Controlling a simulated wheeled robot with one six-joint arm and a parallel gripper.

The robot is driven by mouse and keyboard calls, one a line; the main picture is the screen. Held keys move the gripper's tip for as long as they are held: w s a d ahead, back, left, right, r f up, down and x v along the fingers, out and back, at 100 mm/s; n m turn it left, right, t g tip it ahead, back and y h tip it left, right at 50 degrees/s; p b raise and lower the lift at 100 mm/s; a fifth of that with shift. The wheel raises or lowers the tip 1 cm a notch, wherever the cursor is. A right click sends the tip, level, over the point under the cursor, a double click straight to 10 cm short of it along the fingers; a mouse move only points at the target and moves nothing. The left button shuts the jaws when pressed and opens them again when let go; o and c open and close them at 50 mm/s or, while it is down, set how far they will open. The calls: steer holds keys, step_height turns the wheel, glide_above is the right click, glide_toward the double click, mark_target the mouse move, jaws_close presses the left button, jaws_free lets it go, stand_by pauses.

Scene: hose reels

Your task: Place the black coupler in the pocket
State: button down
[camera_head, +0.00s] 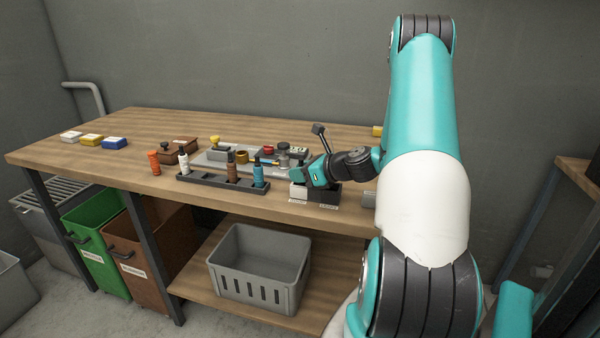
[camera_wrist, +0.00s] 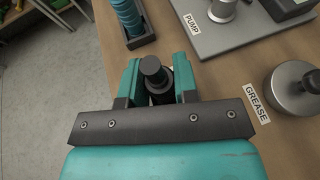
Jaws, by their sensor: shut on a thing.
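My gripper (camera_wrist: 157,84) is shut on the black coupler (camera_wrist: 152,68), whose round dark top shows between the two teal fingers in the wrist view. In the head view my gripper (camera_head: 303,175) is over the bench's front part, right of a long black rack (camera_head: 212,181); the coupler cannot be made out there. The rack holds a white bottle-like piece (camera_head: 184,162), a brown one (camera_head: 231,166) and a blue one (camera_head: 258,174). Gaps show between them. The rack's end with the blue piece (camera_wrist: 125,14) is ahead of the gripper in the wrist view.
An orange piece (camera_head: 154,162) stands left of the rack. A grey plate (camera_wrist: 240,30) marked PUMP and a grey metal pot (camera_wrist: 292,88) by a GREASE label lie ahead and right of the gripper. A grey crate (camera_head: 258,268) is on the lower shelf. The bench's left part is mostly clear.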

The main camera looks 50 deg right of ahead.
steer(key=c, duration=0.9)
jaws_free()
steer(key=shift+f, duration=0.1)
steer(key=shift+o, duration=0.2)
steer(key=shift+s+r, duration=0.1)
steer(key=shift+r, duration=0.15)
steer(key=v, duration=1.2)
steer(key=w+a+r+n+g+y, duration=0.2)
steer(key=w+a+n+g+y, duration=0.15)
steer(key=a+n, duration=0.75)
steer(key=w+a+r+n+g+y, duration=0.1)
steer(key=w+a+n+g+y, duration=0.2)
steer(key=a+n, duration=0.8)
steer(key=s+a+r+n+g+h, duration=0.2)
steer(key=s+a+n+g, duration=0.1)
steer(key=s+a+n, duration=0.5)
steer(key=s+a+r+n+g+h, duration=0.2)
steer(key=s+a+n+g, duration=0.2)
steer(key=s+a+n, duration=0.4)
steer(key=a+n, duration=0.3)
steer(key=a, duration=0.2)
steer(key=shift+n, duration=0.4)
